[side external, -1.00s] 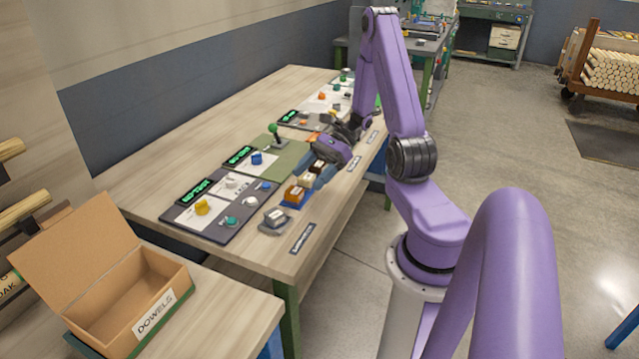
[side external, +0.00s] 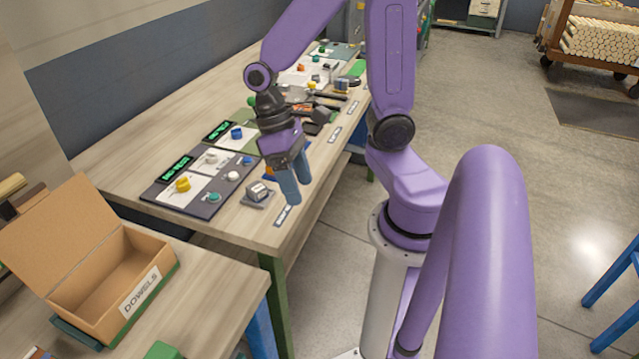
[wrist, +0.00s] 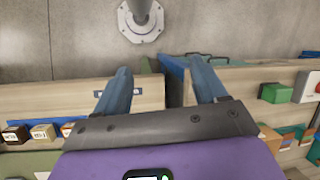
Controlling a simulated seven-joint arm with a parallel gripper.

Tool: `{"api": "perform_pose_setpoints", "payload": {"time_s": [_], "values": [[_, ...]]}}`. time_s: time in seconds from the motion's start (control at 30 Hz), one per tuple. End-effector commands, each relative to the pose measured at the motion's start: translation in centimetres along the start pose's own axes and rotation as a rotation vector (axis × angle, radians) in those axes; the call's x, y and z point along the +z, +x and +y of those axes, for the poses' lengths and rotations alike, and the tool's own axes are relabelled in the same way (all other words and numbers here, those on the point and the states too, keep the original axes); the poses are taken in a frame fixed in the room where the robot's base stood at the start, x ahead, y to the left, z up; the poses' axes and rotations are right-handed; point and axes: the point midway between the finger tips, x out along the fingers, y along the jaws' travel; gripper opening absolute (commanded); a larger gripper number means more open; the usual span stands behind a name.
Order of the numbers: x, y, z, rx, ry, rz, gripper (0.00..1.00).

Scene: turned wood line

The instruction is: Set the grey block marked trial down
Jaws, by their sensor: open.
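The grey block with a white label (side external: 257,192) sits on a dark grey pad (side external: 262,204) near the table's front right corner. The label's word is too small to read. My gripper (side external: 298,192) points down, open and empty, just to the right of the block and apart from it, over the table's front edge. In the wrist view my two blue fingers (wrist: 162,85) are spread wide with nothing between them. I cannot make out the grey block in the wrist view.
Control panels with knobs (side external: 202,180) lie left of the pad. A dowels box (side external: 100,260) stands open on the nearer table. In the wrist view, a dark brown block (wrist: 15,134) and a tan block (wrist: 42,131) stand in a row at left.

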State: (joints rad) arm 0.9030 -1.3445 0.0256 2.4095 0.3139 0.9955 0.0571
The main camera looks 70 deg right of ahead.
Motion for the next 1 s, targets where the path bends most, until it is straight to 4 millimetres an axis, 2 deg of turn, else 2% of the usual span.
{"api": "perform_pose_setpoints", "payload": {"time_s": [0.2,0.43,0.63,1.0], "values": [[2.9,-0.2,-2.6,0.176,-0.454,0.111,0.71],[5.1,-0.5,-4.4,0.280,-0.810,0.207,0.71],[5.8,-0.6,-4.9,0.307,-0.920,0.239,0.71],[5.8,-0.6,-4.9,0.307,-0.920,0.239,0.71]]}}
